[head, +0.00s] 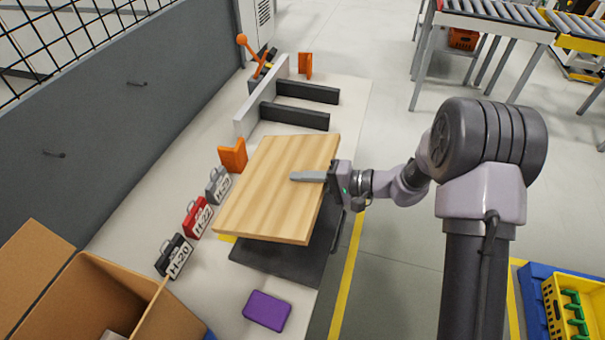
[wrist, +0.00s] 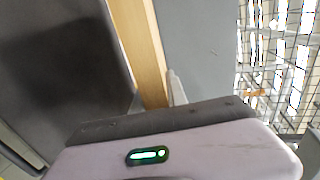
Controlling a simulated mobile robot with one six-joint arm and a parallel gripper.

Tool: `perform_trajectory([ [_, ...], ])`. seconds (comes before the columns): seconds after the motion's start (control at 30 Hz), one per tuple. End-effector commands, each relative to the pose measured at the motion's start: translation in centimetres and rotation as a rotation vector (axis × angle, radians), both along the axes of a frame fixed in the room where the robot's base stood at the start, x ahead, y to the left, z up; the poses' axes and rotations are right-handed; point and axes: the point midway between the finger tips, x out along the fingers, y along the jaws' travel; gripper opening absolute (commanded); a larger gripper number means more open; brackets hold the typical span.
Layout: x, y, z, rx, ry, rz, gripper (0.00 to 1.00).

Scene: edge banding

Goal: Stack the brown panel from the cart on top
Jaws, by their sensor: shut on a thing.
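The brown panel (head: 275,185) is a light wood-grain board, seen in the head view left of my arm. My gripper (head: 308,177) is shut on its right edge, with one finger lying across the top face. In the wrist view, the panel's edge (wrist: 143,50) runs up between the two fingers of my gripper (wrist: 155,96). The panel is over a dark flat slab or platform (head: 280,262), which shows past its front and right edges. The panel hides most of it, and I cannot tell whether they touch.
Left of the panel stand an orange block (head: 233,156) and tagged grey (head: 218,186), red (head: 197,217) and black (head: 174,256) cases. Behind are dark bars (head: 300,116). In front are a purple block (head: 267,310) and an open cardboard box (head: 110,300).

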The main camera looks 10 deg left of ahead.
Motion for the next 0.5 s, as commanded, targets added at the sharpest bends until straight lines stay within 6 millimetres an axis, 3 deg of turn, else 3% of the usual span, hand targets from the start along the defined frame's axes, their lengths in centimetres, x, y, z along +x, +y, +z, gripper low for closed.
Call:
perform_trajectory([
  [0.5,0.1,0.0,-5.9,0.003,-0.001,-0.002,0.0],
])
